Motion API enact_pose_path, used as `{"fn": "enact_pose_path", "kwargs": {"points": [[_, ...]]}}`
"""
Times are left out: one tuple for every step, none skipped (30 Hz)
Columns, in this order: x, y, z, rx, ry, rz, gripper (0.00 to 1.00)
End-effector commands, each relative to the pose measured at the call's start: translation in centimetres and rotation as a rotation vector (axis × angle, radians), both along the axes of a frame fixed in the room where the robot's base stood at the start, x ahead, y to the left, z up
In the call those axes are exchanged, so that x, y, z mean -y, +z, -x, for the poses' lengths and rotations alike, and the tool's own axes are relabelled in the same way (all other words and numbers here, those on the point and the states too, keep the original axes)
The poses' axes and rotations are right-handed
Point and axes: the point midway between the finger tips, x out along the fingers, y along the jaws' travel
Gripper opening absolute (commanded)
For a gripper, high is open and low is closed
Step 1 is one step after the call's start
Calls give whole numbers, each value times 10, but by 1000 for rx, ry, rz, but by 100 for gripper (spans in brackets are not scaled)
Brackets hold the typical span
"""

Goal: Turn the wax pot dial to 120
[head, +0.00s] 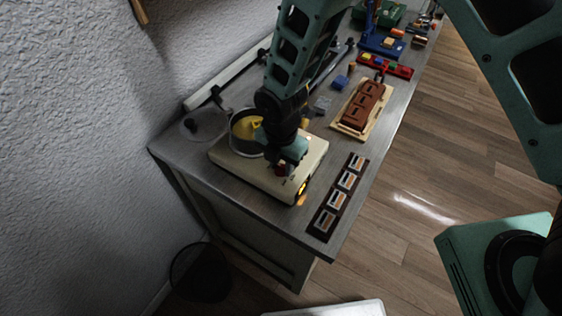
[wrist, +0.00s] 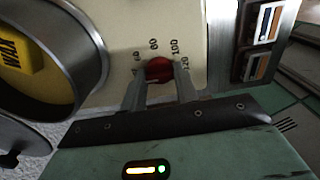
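The wax pot is a cream base (head: 250,172) with a round metal pot (head: 238,145) on it. A yellow block marked WAX (wrist: 18,55) lies in the pot. The red dial (wrist: 158,69) sits on the cream panel, with the numbers 60, 80, 100 and 120 printed around its far side. My gripper (wrist: 159,80) is at the dial, one finger on each side of it. Whether both fingers press on it is unclear. In the head view my gripper (head: 284,172) is over the front of the base and mostly covers the dial. The dial's pointer direction is not clear.
A dark strip with several framed pieces (head: 340,195) lies at the table's near right edge, close to the base. A wooden tray with brown blocks (head: 385,112) and a blue block (head: 340,83) stand farther back. A clear round lid (head: 204,124) lies left of the pot.

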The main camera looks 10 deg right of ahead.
Motion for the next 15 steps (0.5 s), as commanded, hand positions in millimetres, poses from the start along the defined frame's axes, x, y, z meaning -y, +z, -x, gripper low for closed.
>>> {"fn": "enact_pose_path", "kwargs": {"points": [[0,0,0,0,0,0,7],[0,0,0,0,0,0,7],[0,0,0,0,0,0,7],[0,0,0,0,0,0,7],[0,0,0,0,-1,0,7],[0,0,0,0,-2,0,7],[0,0,0,0,-4,0,7],[0,0,0,0,-7,0,7],[0,0,0,0,-13,0,7],[0,0,0,1,-20,-1,7],[0,0,0,1,-27,-1,7],[0,0,0,1,-39,-1,7],[0,-1,0,1,-51,-1,7],[0,-1,0,1,-63,-1,7],[0,-1,0,1,-84,-1,7]]}}
